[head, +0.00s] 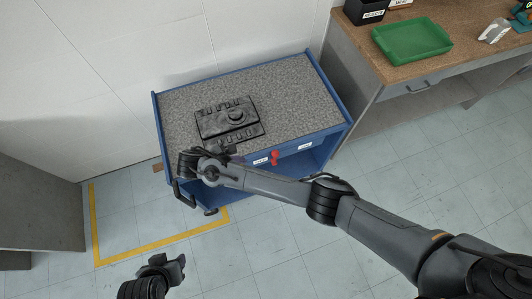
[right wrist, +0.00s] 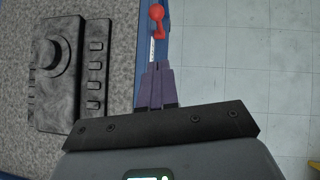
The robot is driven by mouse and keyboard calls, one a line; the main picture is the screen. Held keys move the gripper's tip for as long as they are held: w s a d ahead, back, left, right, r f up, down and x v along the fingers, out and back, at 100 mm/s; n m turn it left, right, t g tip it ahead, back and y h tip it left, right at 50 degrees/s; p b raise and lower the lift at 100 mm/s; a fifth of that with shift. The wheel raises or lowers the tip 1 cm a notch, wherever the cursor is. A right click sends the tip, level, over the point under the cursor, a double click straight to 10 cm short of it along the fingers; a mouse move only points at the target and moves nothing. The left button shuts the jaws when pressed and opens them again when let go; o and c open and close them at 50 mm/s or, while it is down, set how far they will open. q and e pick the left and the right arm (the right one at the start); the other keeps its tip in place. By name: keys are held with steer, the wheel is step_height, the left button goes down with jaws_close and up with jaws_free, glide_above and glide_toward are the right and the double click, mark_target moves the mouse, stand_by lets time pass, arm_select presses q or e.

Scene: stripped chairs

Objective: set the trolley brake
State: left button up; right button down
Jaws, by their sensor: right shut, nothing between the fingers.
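The blue trolley (head: 340,132) has a grey speckled top and stands against the white wall. A red lever with a rounded knob (head: 275,157) sits on its front edge between two white labels; it also shows at the top of the right wrist view (right wrist: 156,20). My right gripper (head: 236,150) is at the trolley's front edge, left of the lever. In the right wrist view its purple fingers (right wrist: 156,82) are shut and empty, pointing toward the lever with a gap between. My left gripper (head: 172,266) is low over the floor, away from the trolley; its finger gap is unclear.
A black moulded part (head: 228,118) lies on the trolley top, close to my right gripper. A workbench (head: 460,62) with a green tray (head: 412,40) stands to the right. Yellow tape (head: 165,244) marks the floor. A grey cabinet (head: 35,215) stands at left.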

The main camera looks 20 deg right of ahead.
steer(key=shift+f, duration=0.1)
steer(key=d+r+x, duration=0.1)
steer(key=x, duration=1.2)
steer(key=shift+d+r+b, duration=0.25)
steer(key=shift+d+b, duration=0.2)
steer(key=shift+w, duration=0.1)
